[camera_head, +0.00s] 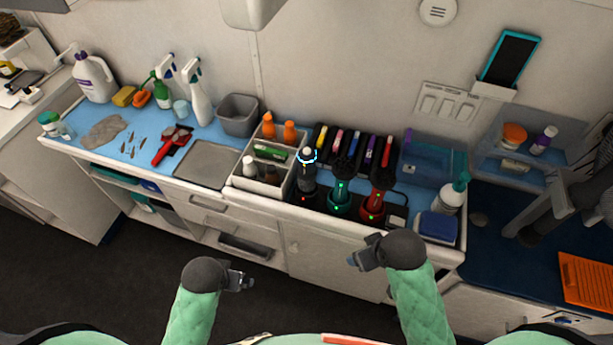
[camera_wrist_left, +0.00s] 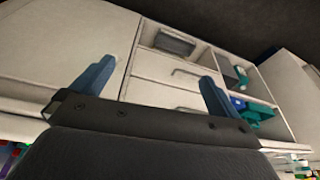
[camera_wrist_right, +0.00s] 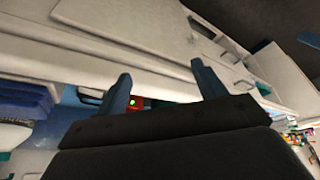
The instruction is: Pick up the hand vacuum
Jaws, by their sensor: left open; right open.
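Three handheld devices stand upright on a black charging base at the counter's front edge in the head view: a dark grey one with a pale top and blue ring (camera_head: 307,174), a teal one (camera_head: 341,190) and a red one (camera_head: 377,192). Which is the hand vacuum I cannot tell for sure. My right gripper (camera_head: 362,257) is open and empty, in front of the counter and below the red device. My left gripper (camera_head: 241,281) is open and empty, lower and further left, in front of the drawers. Both wrist views show empty jaws facing the cabinet.
Left of the devices is a divided caddy (camera_head: 258,188) with bottles. Behind them is a rack of coloured-handled tools (camera_head: 352,143). Right of them are a pump bottle (camera_head: 452,194) and a blue sponge-like block (camera_head: 437,227). A grey tray (camera_head: 206,165) lies further left.

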